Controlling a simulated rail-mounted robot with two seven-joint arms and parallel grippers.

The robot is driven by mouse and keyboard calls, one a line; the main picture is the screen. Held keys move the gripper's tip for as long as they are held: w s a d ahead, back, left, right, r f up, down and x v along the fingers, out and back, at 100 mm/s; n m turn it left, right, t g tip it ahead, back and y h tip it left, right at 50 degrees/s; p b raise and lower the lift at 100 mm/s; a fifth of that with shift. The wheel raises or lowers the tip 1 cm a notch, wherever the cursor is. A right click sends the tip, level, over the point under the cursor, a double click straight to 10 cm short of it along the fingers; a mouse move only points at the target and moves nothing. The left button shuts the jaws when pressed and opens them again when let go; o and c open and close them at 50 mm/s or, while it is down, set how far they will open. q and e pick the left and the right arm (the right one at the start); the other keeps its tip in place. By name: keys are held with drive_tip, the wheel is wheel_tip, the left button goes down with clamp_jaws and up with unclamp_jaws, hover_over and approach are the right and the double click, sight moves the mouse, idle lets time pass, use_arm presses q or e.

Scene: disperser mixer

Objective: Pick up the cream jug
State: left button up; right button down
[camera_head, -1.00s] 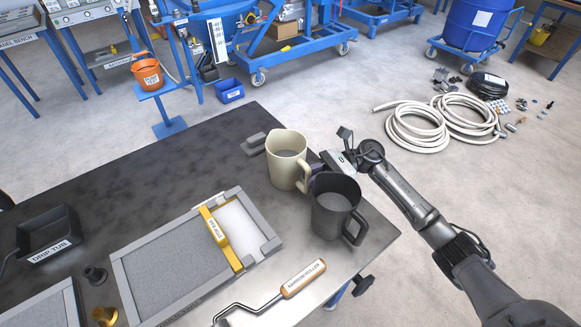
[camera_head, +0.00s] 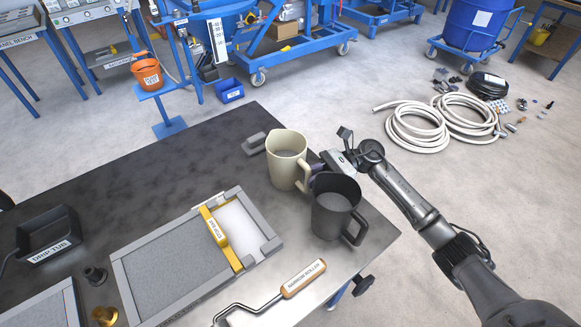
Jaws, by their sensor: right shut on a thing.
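The cream jug (camera_head: 284,167) stands upright near the right part of the dark table, its handle on its right side. My right gripper (camera_head: 314,172) reaches in from the right and is shut on the cream jug at its handle. The fingertips are partly hidden by the jug and by the dark jug in front. The jug appears to rest on the table; I see no clear gap under it. My left gripper is not in view.
A dark grey jug (camera_head: 331,215) stands just in front of my right gripper, very close to the cream jug. A grey block (camera_head: 253,143) lies behind. The table's back left is clear.

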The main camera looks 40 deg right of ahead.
drive_tip(key=shift+r, duration=0.15)
drive_tip(key=shift+r, duration=0.1)
